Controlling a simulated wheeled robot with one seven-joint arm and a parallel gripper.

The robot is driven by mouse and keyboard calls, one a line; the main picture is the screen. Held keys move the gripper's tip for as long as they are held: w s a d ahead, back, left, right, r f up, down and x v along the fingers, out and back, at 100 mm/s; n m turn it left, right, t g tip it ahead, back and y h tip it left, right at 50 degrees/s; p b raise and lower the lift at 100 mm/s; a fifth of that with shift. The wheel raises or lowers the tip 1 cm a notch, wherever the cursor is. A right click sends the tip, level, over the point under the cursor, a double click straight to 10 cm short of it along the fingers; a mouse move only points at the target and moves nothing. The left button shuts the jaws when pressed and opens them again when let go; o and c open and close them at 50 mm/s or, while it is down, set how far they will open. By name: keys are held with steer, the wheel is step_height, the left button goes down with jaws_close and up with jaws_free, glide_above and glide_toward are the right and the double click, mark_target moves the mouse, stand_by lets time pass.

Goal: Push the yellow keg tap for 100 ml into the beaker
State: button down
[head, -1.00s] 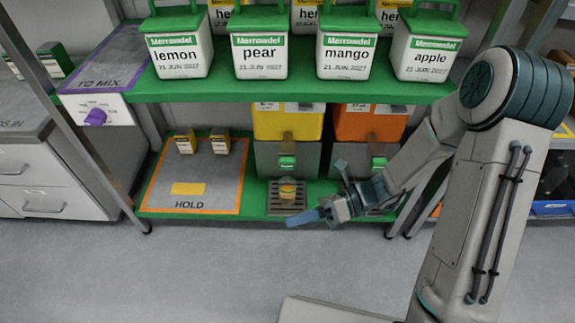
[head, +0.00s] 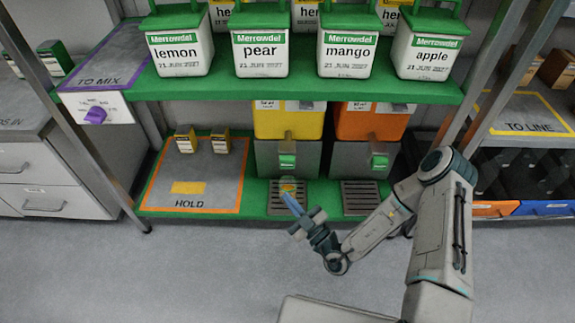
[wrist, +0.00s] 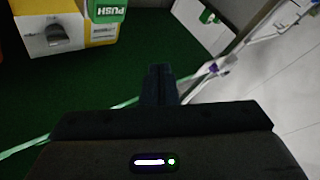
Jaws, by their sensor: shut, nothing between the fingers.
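The yellow keg (head: 288,122) stands on the lower green shelf. Its green tap (head: 287,161) is on the grey front below it, and a green PUSH pad (wrist: 106,9) shows at the top of the wrist view. The small beaker (head: 288,184) stands under the tap on the drip tray (head: 279,208), partly hidden by my gripper; its fill level is too small to read. My gripper (head: 289,200) is shut and empty, in front of and below the tap, pointing toward the beaker. Its closed fingers (wrist: 158,82) show in the wrist view. I see no contact with the tap.
The orange keg (head: 371,122) with its own green tap (head: 379,161) and drip tray (head: 361,198) is just to the right. The HOLD mat (head: 213,196) with two small cartons lies left. The upper shelf (head: 300,90) overhangs the kegs. Floor in front is clear.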

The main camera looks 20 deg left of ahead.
mark_target(285, 165)
steer(key=shift+w, duration=0.1)
steer(key=w+a+b, duration=0.1)
steer(key=w+a, duration=0.1)
steer(key=w, duration=0.6)
steer(key=shift+w+b, duration=0.15)
steer(key=shift+b, duration=0.25)
steer(key=shift+w+r, duration=0.1)
stand_by(1.8)
steer(key=shift+w+a, duration=0.15)
steer(key=shift+w, duration=0.15)
steer(key=shift+w+a, duration=0.15)
steer(key=shift+w, duration=0.55)
stand_by(0.8)
steer(key=shift+s, duration=0.1)
steer(key=shift+s+d+p, duration=0.15)
steer(key=shift+s+p, duration=0.25)
steer(key=shift+s, duration=0.1)
steer(key=shift+s+d+p, duration=0.15)
steer(key=shift+s+p, duration=0.2)
steer(key=shift+s, duration=0.15)
